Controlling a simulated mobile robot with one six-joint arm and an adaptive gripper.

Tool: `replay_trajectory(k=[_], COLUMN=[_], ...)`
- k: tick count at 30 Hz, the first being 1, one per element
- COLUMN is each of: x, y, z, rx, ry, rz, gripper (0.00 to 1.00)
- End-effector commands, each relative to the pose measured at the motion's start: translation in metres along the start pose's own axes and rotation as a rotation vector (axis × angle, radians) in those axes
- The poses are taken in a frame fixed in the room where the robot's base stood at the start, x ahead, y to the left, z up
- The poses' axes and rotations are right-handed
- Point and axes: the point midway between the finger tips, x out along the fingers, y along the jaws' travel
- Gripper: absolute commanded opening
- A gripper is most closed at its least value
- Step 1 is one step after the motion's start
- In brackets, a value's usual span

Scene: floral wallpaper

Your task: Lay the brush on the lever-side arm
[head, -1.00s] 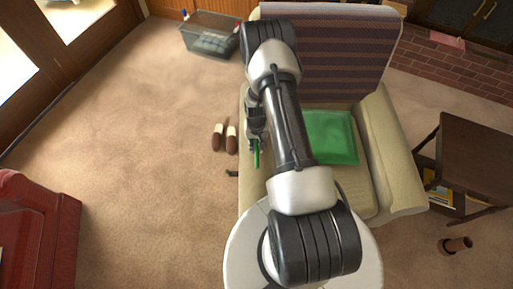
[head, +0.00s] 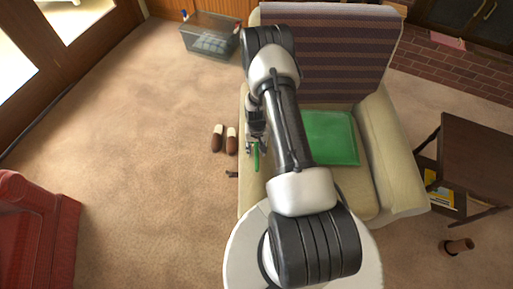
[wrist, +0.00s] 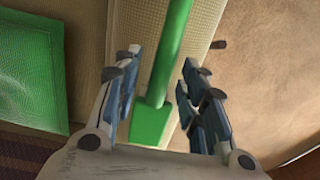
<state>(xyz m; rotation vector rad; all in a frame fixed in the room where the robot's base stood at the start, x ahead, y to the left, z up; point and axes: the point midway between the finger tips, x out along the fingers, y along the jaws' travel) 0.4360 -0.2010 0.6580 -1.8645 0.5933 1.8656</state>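The green brush (head: 256,157) lies lengthwise along the cream armchair's left arm (head: 247,196), the side where a small dark lever (head: 232,174) sticks out. In the wrist view the brush (wrist: 171,55) runs over the pale ribbed arm top (wrist: 202,30), and the lever shows at the right (wrist: 218,44). It appears to rest on the arm. My gripper (wrist: 160,62) is open above the arm, with a finger on each side of the brush and gaps between. In the head view my gripper (head: 255,138) partly covers the brush's far end.
A green cushion (head: 331,138) lies on the chair seat. Brown-and-white slippers (head: 225,140) stand on the carpet left of the chair, and a clear bin (head: 209,40) is behind them. A dark side table (head: 480,150) is at right.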

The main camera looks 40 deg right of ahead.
Motion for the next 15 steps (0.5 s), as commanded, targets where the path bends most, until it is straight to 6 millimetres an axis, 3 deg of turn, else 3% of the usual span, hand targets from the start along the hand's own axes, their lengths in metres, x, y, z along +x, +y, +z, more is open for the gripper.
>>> replay_trajectory(k=[8, 15], x=[-0.007, -0.055], y=[0.0, 0.0], z=[0.0, -0.001], rx=[0.0, 0.0], ry=[0.0, 0.002], rz=[0.0, 0.0], gripper=[0.38, 0.38])
